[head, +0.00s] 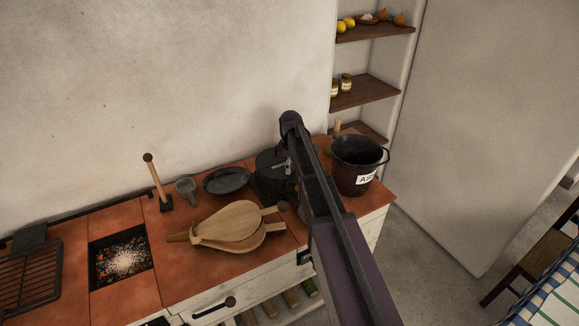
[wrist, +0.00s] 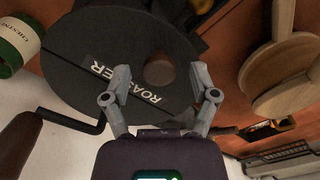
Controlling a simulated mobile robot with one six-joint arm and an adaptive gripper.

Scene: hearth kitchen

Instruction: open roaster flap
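The roaster is a black round drum; in the wrist view its dark face (wrist: 85,45) carries the word ROASTER. A round brown knob (wrist: 160,70) stands on that face. My gripper (wrist: 160,80) is open, its two grey fingertips on either side of the knob with gaps left and right. I cannot tell how deep the fingertips reach around the knob. A crank with a brown handle (wrist: 18,140) sticks out at lower left. In the head view the roaster (head: 268,180) stands on the counter, partly hidden by my arm. No opening shows in the face.
Wooden bellows (head: 235,222) lie left of the roaster, with a dark pan (head: 226,180) behind them. A black ash bucket (head: 358,160) stands to the right. A fire pit (head: 121,258) is farther left.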

